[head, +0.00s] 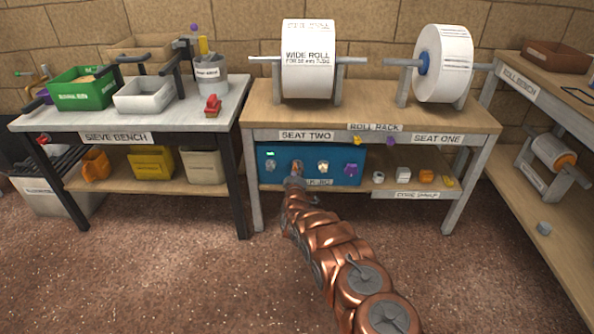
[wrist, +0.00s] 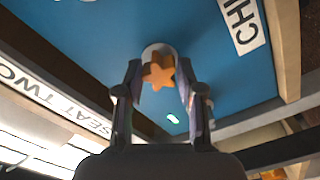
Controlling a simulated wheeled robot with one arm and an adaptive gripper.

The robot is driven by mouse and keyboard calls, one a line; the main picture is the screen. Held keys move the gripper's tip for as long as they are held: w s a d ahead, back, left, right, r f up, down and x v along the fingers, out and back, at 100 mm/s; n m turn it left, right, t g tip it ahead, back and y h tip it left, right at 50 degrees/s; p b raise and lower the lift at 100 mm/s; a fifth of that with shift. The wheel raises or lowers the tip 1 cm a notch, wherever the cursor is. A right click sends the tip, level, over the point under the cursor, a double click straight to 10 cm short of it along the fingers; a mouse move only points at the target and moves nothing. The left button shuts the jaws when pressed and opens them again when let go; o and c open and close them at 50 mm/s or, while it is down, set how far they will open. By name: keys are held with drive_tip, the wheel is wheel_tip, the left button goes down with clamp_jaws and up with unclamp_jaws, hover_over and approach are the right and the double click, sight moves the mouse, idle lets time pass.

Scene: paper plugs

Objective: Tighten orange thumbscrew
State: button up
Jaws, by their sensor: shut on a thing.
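The orange star-shaped thumbscrew (wrist: 159,70) sits on a pale round base on the blue panel (wrist: 130,45). My gripper (wrist: 160,84) has a finger on each side of the thumbscrew and is shut on it. In the head view my gripper (head: 295,181) reaches the front of the blue panel (head: 338,162) under the SEAT TWO bench, and it partly covers the orange thumbscrew (head: 297,167). How far the screw is seated cannot be told.
On the panel are a grey knob (head: 270,166), a pale knob (head: 323,167), a purple knob (head: 350,170) and a lit green lamp (head: 270,153). Small coloured pieces lie on the shelf to the right. The bench top and post (head: 252,185) frame the panel closely.

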drive_tip(key=m+p, duration=0.4)
drive_tip(key=m, duration=0.7)
drive_tip(key=shift+r, duration=0.1)
drive_tip(key=o, duration=1.1)
drive_tip(key=shift+o, duration=0.2)
drive_tip(key=shift+s, duration=0.1)
drive_tip(key=shift+s+p, duration=1.9)
